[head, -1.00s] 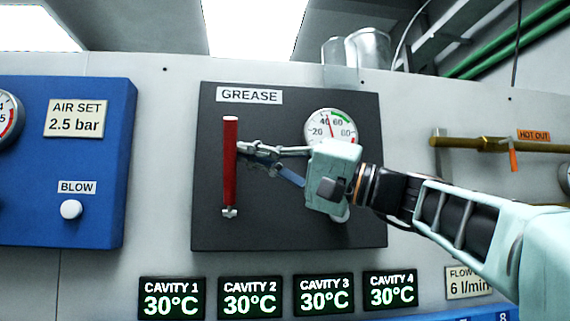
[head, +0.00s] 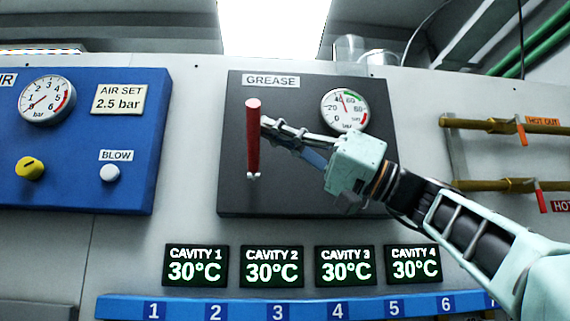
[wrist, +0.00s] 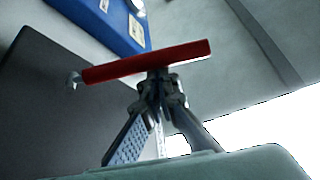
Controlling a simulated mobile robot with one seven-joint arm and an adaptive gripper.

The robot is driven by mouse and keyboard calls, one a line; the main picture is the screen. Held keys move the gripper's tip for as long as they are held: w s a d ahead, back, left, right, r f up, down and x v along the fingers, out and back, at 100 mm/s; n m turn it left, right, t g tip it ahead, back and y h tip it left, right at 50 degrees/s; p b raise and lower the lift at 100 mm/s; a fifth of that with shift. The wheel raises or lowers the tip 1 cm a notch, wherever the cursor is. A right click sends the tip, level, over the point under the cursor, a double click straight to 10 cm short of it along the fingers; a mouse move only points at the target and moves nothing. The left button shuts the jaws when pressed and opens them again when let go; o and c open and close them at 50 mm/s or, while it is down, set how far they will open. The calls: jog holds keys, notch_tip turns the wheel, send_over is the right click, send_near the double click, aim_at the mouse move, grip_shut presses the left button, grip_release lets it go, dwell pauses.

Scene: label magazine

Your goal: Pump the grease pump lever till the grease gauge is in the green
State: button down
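The grease pump lever (head: 253,140) is a red bar on the dark grease panel (head: 310,205), with its pivot at the bottom. Its upper end leans out from the panel. The grease gauge (head: 344,111) has its needle near 40, left of or close to the start of the green arc; I cannot tell exactly. My gripper (head: 266,127) is at the lever's right side around its upper middle. In the wrist view, the fingertips of my gripper (wrist: 159,84) are together against the side of the red lever (wrist: 150,62), not wrapped around it.
Four cavity displays (head: 271,266) and a blue numbered strip (head: 300,309) lie below the panel. A blue air panel (head: 75,170) with a gauge and knobs is at left. Brass pipes (head: 500,125) with coloured handles are at right.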

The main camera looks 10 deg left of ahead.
aim_at(256, 138)
jog(key=f+n+g+b, duration=0.2)
jog(key=n, duration=0.1)
jog(key=shift+s+f+g+b, duration=0.2)
jog(key=shift+s+g+b, duration=0.1)
jog(key=shift+s, duration=0.05)
jog(key=shift+s+d+f+b, duration=0.15)
jog(key=shift+f+b, duration=0.3)
jog(key=shift+b, duration=0.3)
